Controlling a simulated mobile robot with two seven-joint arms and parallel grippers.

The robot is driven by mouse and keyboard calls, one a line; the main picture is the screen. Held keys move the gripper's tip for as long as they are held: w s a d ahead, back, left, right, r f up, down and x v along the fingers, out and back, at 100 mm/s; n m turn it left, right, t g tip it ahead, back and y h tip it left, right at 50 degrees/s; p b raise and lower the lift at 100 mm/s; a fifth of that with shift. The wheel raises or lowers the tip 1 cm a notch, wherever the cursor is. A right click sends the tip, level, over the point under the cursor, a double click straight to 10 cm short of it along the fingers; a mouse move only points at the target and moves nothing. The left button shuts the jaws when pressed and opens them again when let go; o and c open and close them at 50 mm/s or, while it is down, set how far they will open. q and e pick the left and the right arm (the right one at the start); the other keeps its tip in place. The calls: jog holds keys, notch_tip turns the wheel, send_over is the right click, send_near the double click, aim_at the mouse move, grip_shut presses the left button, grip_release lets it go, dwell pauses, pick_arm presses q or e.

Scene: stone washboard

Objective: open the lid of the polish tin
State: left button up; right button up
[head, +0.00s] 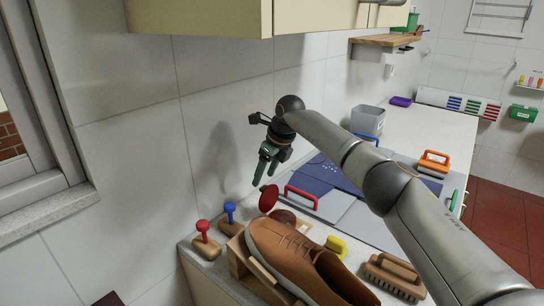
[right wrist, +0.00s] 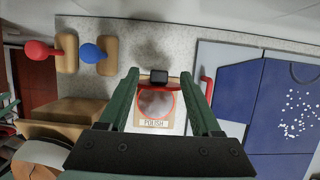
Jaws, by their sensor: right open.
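The polish tin (head: 284,216) sits at the back of the counter, behind the brown shoe (head: 300,262). Its red lid (head: 268,198) stands raised and tilted at the wall side of the tin. In the right wrist view the tin (right wrist: 155,104) shows a red rim and a greyish-brown inside, above a label reading POLISH. My right gripper (head: 264,178) is open and empty, with green fingers pointing down above the lid and tin. In the right wrist view its fingers (right wrist: 160,76) frame the tin from both sides, apart from it. My left gripper is not in view.
Red-knobbed (head: 204,232) and blue-knobbed (head: 230,212) daubers stand left of the tin. A red-handled board (head: 302,197) and blue cloth (head: 322,177) lie to the right. A yellow item (head: 336,246) and a brush (head: 394,276) are near the shoe. The tiled wall is close behind.

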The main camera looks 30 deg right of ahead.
jog(key=v, duration=0.7)
jog(key=shift+r+b, duration=0.15)
jog(key=shift+b, duration=0.2)
jog(key=shift+s, duration=0.15)
